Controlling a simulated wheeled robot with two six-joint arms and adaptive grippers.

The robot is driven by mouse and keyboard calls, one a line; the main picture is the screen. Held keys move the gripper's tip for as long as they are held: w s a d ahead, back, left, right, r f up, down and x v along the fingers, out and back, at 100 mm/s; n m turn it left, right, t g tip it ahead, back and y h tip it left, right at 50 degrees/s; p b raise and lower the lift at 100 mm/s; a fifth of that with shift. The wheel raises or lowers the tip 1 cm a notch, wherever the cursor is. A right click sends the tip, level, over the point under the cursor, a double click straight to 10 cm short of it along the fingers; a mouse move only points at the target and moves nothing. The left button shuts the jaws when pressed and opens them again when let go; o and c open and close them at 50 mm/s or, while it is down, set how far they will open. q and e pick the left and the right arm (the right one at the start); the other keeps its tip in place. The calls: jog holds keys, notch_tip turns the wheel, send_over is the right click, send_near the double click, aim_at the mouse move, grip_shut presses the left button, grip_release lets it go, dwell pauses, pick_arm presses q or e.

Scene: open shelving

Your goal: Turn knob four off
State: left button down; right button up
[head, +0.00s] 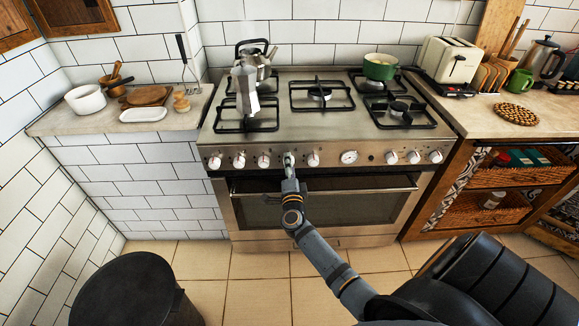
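The stove (330,180) has a front panel (330,155) with a row of white knobs and a round dial (349,157). My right gripper (289,160) is at the panel, over the spot of the fourth knob from the left. The third knob (263,161) is just left of the gripper and the fifth knob (313,159) just right. My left gripper is not in view.
A moka pot (245,90) and a kettle (256,58) stand on the left burners. A green pot (380,67) is at the back right. The oven handle (325,189) runs below the knobs. A black round bin (136,291) stands at the lower left.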

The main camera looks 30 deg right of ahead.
jog(key=v, duration=1.2)
jog(key=shift+a, duration=0.1)
jog(key=s+a+f+n+g+y+p, duration=0.4)
jog(key=f+n, duration=0.3)
jog(key=f, duration=0.5)
jog(key=s+a+f+n+g+y+p, duration=0.1)
jog(key=s+a+f+n+y+p, duration=0.3)
jog(key=f+n, duration=0.5)
jog(key=s+d+f+n+g+p, duration=0.1)
jog(key=s+f, duration=0.4)
jog(key=s, duration=0.5)
jog(key=s+d+f+n+g+p, duration=0.1)
jog(key=s+f+g, duration=0.4)
jog(key=s, duration=0.5)
jog(key=s+d+f+n+g, duration=0.3)
jog(key=s+f+n+g, duration=0.1)
jog(key=s, duration=0.7)
jog(key=shift+f+p, duration=0.4)
jog(key=shift+f, duration=0.4)
jog(key=shift+s, duration=0.1)
